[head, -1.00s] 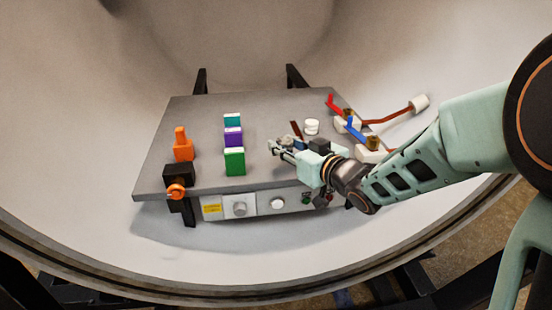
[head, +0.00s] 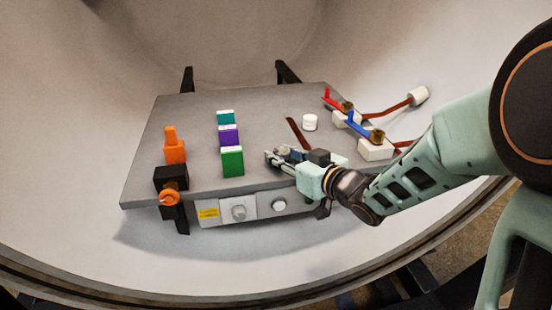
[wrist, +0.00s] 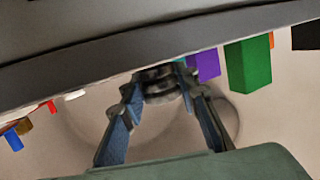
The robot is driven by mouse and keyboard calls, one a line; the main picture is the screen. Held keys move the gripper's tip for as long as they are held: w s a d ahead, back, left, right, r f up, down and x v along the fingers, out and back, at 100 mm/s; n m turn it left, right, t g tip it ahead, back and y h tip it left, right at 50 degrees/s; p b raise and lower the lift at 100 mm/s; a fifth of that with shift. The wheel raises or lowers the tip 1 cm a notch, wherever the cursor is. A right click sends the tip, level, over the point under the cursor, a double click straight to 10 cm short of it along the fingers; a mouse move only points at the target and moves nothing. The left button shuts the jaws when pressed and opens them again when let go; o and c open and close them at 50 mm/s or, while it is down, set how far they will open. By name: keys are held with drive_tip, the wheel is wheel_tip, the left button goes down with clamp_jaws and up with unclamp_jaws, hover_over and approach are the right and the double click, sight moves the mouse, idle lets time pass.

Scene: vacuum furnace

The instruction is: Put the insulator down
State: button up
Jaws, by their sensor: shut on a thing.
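The insulator (wrist: 160,84) is a short grey ribbed cylinder, seen in the wrist view between my fingertips. My gripper (head: 277,157) is shut on it. In the head view my gripper is over the front part of the grey table (head: 185,112), right of the green block (head: 232,162). There the insulator is mostly hidden by the fingers, and I cannot tell whether it touches the table. A similar white ribbed piece (head: 310,122) stands upright on the table behind my gripper.
A purple block (head: 228,135) and a teal block (head: 225,117) stand behind the green one. An orange piece (head: 175,152) and a black clamp (head: 170,178) are at the left. Red (head: 334,99) and blue (head: 357,126) levers are at the right. A brown strip (head: 298,134) lies behind my gripper.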

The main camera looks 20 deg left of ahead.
drive_tip(key=shift+f, duration=0.25)
drive_tip(key=shift+f, duration=0.2)
drive_tip(key=o, duration=1.2)
drive_tip(key=shift+s+d+r, duration=0.1)
drive_tip(key=shift+d+r, duration=0.1)
drive_tip(key=shift+r, duration=0.15)
drive_tip(key=p+v, duration=0.2)
drive_tip(key=v, duration=0.9)
drive_tip(key=shift+s+d, duration=0.25)
drive_tip(key=shift+f, duration=0.1)
